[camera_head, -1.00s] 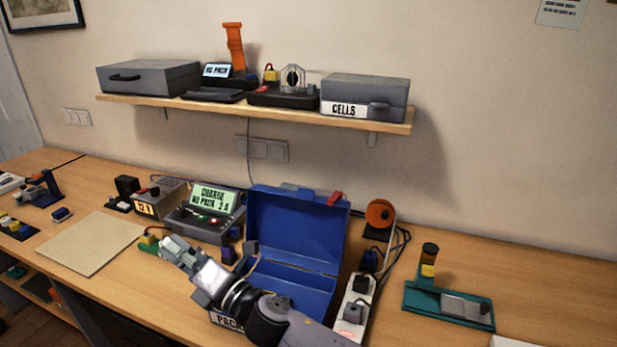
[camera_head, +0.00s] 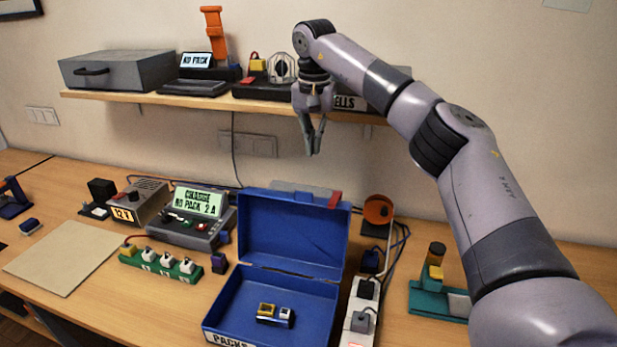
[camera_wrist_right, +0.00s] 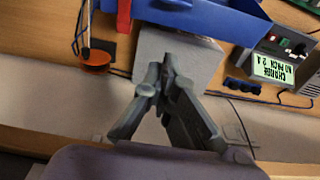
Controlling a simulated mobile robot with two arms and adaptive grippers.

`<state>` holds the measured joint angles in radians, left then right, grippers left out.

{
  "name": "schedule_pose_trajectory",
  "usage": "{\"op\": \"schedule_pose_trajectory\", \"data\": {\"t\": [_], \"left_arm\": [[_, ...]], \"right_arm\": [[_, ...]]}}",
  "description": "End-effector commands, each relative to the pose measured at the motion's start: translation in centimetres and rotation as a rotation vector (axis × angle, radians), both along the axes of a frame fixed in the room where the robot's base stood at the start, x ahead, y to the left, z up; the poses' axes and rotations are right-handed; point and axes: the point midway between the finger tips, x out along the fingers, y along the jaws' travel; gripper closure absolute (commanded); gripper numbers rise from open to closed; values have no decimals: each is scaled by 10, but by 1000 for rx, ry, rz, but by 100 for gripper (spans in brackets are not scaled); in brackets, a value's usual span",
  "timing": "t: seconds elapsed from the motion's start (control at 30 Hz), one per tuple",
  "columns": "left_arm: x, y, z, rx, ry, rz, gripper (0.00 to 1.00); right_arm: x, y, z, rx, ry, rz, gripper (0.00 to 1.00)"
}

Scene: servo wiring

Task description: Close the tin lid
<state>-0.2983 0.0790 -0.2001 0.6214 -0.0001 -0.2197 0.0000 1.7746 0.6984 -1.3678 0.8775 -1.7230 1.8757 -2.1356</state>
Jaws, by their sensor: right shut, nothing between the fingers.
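The blue tin (camera_head: 270,300), with a PACKS label on its front, stands on the bench with its lid (camera_head: 293,232) raised upright at the back. A small yellow, dark and white pack (camera_head: 275,314) lies inside. My right gripper (camera_head: 315,153) hangs above and behind the raised lid, in front of the shelf, fingers pointing down. It is shut and empty, apart from the lid. In the right wrist view the shut fingertips (camera_wrist_right: 166,68) are over a grey box (camera_wrist_right: 180,52), with part of the blue lid (camera_wrist_right: 215,18) beyond. My left gripper is out of view.
A shelf (camera_head: 150,103) with boxes and devices is close behind the gripper. A charger (camera_head: 190,228) and green block (camera_head: 160,267) stand left of the tin. A power strip (camera_head: 358,310), cables and orange spool (camera_head: 378,210) stand right.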

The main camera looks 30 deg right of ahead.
Motion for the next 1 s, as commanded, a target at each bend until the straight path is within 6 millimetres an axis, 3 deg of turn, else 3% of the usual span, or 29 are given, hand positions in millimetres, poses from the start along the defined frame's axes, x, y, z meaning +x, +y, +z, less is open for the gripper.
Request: {"op": "schedule_pose_trajectory", "data": {"t": [0.17,0.6,1.0], "left_arm": [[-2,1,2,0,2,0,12],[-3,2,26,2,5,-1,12],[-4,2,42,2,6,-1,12]], "right_arm": [[-4,-8,-7,-15,16,-2,100],[0,-11,-96,-12,17,-2,100],[-23,17,-85,-11,11,-1,100]]}}
